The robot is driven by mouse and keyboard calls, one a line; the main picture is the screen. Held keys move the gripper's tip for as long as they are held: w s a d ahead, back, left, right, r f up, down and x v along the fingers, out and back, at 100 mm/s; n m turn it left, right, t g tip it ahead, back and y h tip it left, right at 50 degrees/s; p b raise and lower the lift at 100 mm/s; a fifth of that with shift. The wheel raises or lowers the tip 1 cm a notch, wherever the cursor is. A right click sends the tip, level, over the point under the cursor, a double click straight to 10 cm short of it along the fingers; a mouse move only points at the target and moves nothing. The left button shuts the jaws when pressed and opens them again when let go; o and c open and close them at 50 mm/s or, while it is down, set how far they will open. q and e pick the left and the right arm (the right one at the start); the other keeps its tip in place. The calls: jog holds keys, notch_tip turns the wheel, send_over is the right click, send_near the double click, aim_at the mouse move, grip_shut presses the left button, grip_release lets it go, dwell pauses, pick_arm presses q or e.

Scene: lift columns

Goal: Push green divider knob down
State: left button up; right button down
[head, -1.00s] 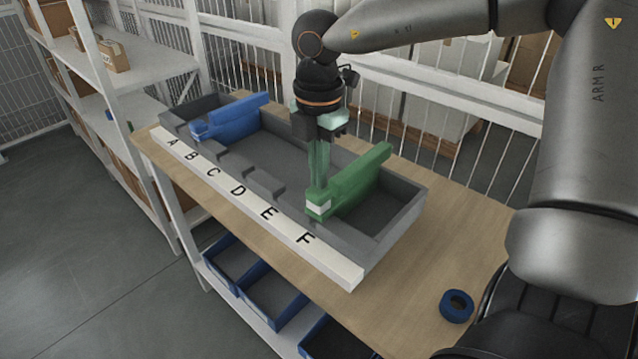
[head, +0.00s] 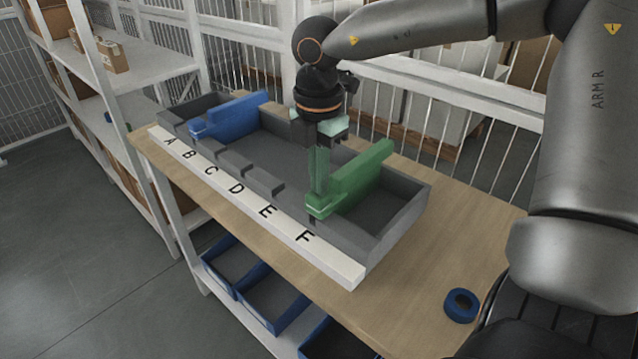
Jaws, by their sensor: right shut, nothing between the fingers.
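The green divider (head: 362,177) stands across the grey tray (head: 392,240) near its right end, with its knob end (head: 322,206) at the front wall between the letters E and F. The divider's top edge sits above the tray's rim. My right gripper (head: 319,194) points down with its fingers shut and empty, at or just above the knob end. I cannot tell whether the fingertips touch it. A blue divider (head: 232,118) stands across the tray's left part. My left gripper does not show.
A white label strip (head: 256,214) lettered A to F runs along the tray's front on the wooden table (head: 430,283). A blue tape roll (head: 461,305) lies at the right. Blue bins (head: 270,304) sit below. White shelves stand at left, a fence behind.

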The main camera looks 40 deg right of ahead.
notch_tip(320, 180, up, 9)
jog(key=p, duration=0.5)
dwell(0.8)
